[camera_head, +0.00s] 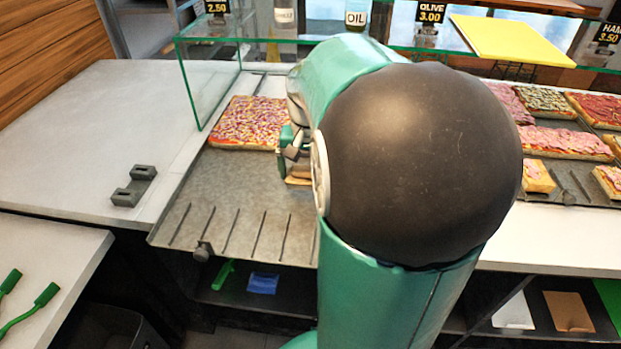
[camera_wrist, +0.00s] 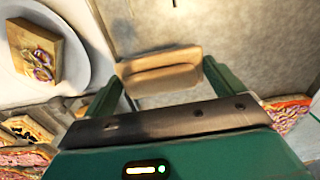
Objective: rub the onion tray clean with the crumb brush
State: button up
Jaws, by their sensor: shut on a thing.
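The onion tray (camera_head: 225,180) is a grey metal sheet in the left middle of the head view. A slab of onion pizza (camera_head: 245,122) lies at its back. In the wrist view its grey surface (camera_wrist: 245,40) fills the upper right, with a few dark marks at the top. My gripper (camera_wrist: 163,82) is shut on the crumb brush (camera_wrist: 160,70), a tan, wooden-looking block between the two green fingers. The brush end also shows low over the tray in the head view (camera_head: 297,181). My arm hides most of the gripper there. I cannot tell whether the brush touches the tray.
More pizza trays lie at right. A grey holder (camera_head: 134,186) sits on the left counter. In the wrist view, a white plate (camera_wrist: 88,22) holds a topped slice (camera_wrist: 38,52). Slotted lines mark the tray's front.

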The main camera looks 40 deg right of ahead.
jog(key=shift+s+r, duration=0.2)
jog(key=shift+r, duration=0.4)
jog(key=shift+w+r, duration=0.25)
jog(key=shift+r, duration=0.4)
jog(key=shift+s+r, duration=0.15)
jog(key=shift+r, duration=0.45)
